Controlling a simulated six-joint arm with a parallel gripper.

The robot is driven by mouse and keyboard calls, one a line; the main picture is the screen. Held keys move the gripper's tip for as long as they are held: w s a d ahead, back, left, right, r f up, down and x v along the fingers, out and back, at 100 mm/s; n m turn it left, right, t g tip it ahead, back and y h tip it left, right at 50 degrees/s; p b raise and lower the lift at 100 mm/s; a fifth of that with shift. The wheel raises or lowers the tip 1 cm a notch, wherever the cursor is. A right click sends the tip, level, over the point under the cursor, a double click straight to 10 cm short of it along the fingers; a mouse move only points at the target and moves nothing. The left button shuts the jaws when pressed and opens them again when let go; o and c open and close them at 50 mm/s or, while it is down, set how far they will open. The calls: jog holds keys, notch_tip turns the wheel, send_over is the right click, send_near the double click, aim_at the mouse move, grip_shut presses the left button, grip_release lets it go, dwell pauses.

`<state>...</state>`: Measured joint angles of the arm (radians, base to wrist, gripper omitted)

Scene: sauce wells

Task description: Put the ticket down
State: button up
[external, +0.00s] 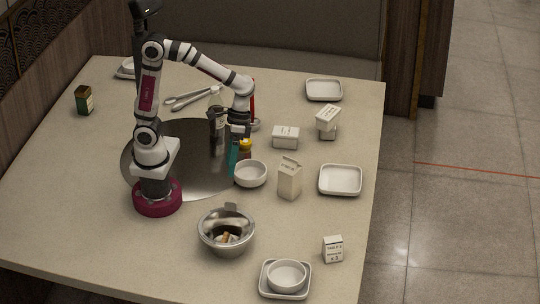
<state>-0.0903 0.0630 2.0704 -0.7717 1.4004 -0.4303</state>
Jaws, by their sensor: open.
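My gripper (240,138) points down near the middle of the table, just above a white bowl (250,174) and close to a yellow-topped bottle (246,148). A teal upright piece (233,158) shows right below the gripper; I cannot tell whether it is a finger or a separate thing. The fingertips are small and partly hidden. No ticket can be clearly made out. A small white carton with print (333,249) stands at the front right, and I cannot tell whether it relates to the ticket.
A cream carton (289,179) stands right of the white bowl. A steel bowl (227,233) with small pieces inside is in front. Square white dishes (340,180) and lidded tubs (285,137) lie on the right. Tongs (193,97) lie behind. The left front table is clear.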

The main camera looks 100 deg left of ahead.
jog(key=s+a+m+t+y, duration=0.1)
jog(key=s+a+m+y, duration=0.4)
jog(key=s, duration=0.9)
jog(key=a+m, duration=0.3)
jog(key=m, duration=0.1)
jog(key=shift+s+a+f+y, duration=0.3)
jog(key=shift+s+y, duration=0.1)
